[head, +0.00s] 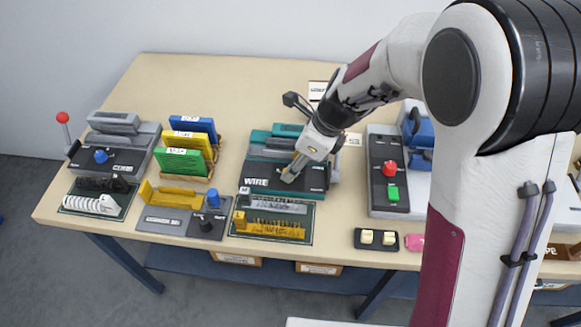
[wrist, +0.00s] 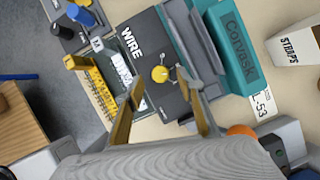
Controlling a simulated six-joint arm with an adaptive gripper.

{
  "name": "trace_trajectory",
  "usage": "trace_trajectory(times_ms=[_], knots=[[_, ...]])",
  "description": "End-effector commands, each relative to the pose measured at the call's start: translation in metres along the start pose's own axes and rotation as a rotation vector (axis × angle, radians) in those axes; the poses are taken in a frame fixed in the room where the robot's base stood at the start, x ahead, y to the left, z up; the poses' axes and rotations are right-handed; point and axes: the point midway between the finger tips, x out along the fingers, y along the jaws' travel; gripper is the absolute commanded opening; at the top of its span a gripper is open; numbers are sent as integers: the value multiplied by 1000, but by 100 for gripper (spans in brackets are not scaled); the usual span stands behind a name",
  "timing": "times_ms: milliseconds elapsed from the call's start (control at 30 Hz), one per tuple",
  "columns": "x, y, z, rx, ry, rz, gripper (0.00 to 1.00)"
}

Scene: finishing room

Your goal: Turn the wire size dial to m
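The wire machine (head: 256,172) is a teal and dark grey unit with "WIRE" on its front panel. It also shows in the wrist view (wrist: 142,22). Its size dial is a round yellow knob (wrist: 160,74) on the dark panel. The size letters around it are too small to read, so I cannot tell its setting. My gripper (head: 289,176) is over this panel and hides the dial in the head view. In the wrist view my gripper (wrist: 163,82) has its two tan fingers spread apart, one to each side of the dial, with gaps showing. It holds nothing.
A yellow comb rack (head: 270,229) lies in front of the machine. A yellow punch with a blue knob (head: 213,198) and the comb machine (head: 118,158) stand left. A panel with red and green buttons (head: 390,180) stands right.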

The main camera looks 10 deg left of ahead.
Motion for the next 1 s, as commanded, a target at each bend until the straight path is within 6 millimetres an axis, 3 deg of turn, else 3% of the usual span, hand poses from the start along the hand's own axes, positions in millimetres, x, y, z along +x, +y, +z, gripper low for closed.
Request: trace_trajectory(times_ms=[300,700,833,867,1000], knots=[[25,0,0,-1,0,1,38],[28,0,0,-1,0,0,38],[28,0,0,-1,0,0,4],[28,0,0,-1,0,0,0],[28,0,0,-1,0,0,0]])
